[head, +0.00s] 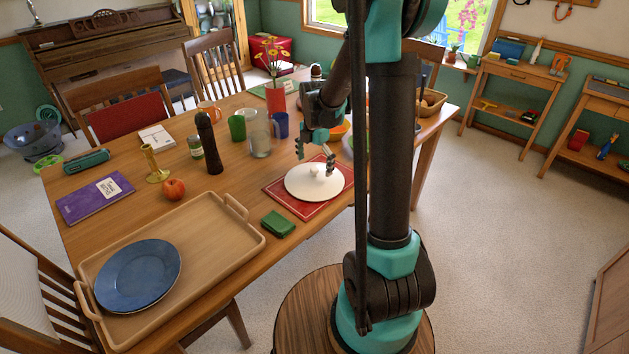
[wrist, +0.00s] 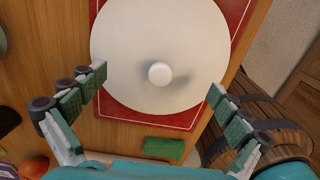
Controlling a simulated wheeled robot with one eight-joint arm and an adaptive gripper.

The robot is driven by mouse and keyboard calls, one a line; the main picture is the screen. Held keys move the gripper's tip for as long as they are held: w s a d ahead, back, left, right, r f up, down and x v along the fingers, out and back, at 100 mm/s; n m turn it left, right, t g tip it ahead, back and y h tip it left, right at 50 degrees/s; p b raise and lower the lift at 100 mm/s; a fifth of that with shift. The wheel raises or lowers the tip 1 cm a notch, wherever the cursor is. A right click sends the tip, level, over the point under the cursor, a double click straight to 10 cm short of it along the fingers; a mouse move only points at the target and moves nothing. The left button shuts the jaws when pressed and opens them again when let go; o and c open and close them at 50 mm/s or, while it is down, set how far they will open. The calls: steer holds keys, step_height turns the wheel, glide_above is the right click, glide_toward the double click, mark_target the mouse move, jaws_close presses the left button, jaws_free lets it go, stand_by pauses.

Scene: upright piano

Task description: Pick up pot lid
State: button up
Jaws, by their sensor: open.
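The pot lid (head: 302,184) is a white disc with a small round knob (head: 314,170). It lies on a red mat with a pale border (head: 273,188) near the table's edge. In the wrist view the lid (wrist: 125,60) fills the upper middle, with its knob (wrist: 159,74) near the centre. My gripper (head: 315,155) hangs just above the lid in the head view, apart from it. In the wrist view its two fingers (wrist: 160,88) are spread wide on either side of the knob, with nothing between them. A faint shadow falls around the knob.
A small green block (head: 278,225) lies beside the mat. A wooden tray (head: 212,243) with a blue plate (head: 138,274) is at the front left. A glass pitcher (head: 259,135), a blue mug (head: 281,125) and a red vase (head: 275,98) stand behind the lid.

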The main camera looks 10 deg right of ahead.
mark_target(314, 175)
steer(key=shift+f, duration=1.25)
steer(key=shift+c, duration=0.6)
steer(key=shift+s, duration=0.1)
steer(key=c, duration=2)
